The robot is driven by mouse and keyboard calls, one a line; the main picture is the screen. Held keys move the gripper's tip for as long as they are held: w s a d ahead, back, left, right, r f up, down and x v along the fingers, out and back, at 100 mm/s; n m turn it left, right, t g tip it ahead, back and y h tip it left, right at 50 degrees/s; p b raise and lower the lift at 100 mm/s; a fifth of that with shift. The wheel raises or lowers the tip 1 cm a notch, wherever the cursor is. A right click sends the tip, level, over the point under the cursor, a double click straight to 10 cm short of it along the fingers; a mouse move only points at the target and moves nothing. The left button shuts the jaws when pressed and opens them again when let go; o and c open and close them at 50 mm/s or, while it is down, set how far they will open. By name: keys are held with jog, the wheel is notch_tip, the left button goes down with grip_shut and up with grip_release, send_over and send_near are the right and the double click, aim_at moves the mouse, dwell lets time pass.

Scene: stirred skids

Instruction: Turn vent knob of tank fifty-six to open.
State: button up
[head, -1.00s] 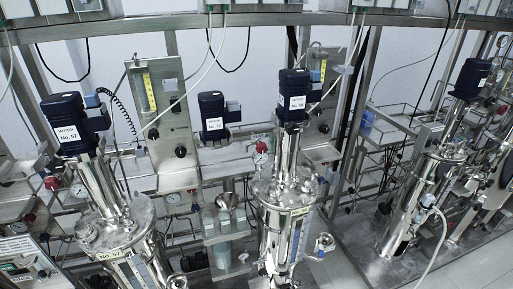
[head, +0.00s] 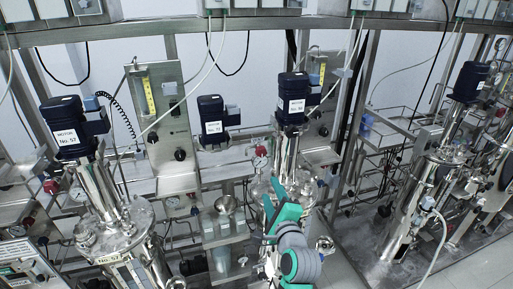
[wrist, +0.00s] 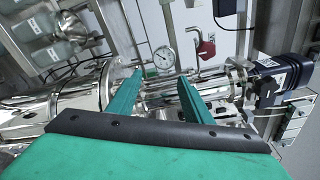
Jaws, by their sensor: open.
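The middle tank (head: 262,190) carries a blue motor (head: 293,98) whose small label seems to read No. 56. My gripper (head: 277,190) is in front of this tank and hides much of its lid and body. In the wrist view, my gripper (wrist: 160,78) is open, with its two teal fingers apart and nothing held between them. Beyond the fingers is a tank's shiny neck (wrist: 155,97), lying sideways in the picture, with its motor (wrist: 265,80) at the right. I cannot tell which part is the vent knob; a black knob (head: 323,131) sits on the panel behind.
A tank marked No. 57 (head: 115,235) stands at the left and another tank (head: 415,185) at the right. A gauge (wrist: 165,57) and a red-handled fitting (wrist: 205,47) are close beyond my fingers. Hoses and frame posts crowd the back. Floor (head: 480,265) is clear at right.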

jog(key=m+y, duration=0.2)
send_near(257, 145)
jog(key=shift+w+d+f, duration=0.1)
jog(key=shift+w+f, duration=0.4)
jog(key=shift+f, duration=0.05)
jog(key=x, duration=1)
jog(key=shift+w+a, duration=0.1)
jog(key=shift+a, duration=0.2)
jog(key=shift+w+d, duration=0.2)
jog(key=shift+d, duration=0.2)
jog(key=shift+a+r, duration=0.1)
jog(key=shift+a, duration=0.15)
jog(key=c, duration=1.1)
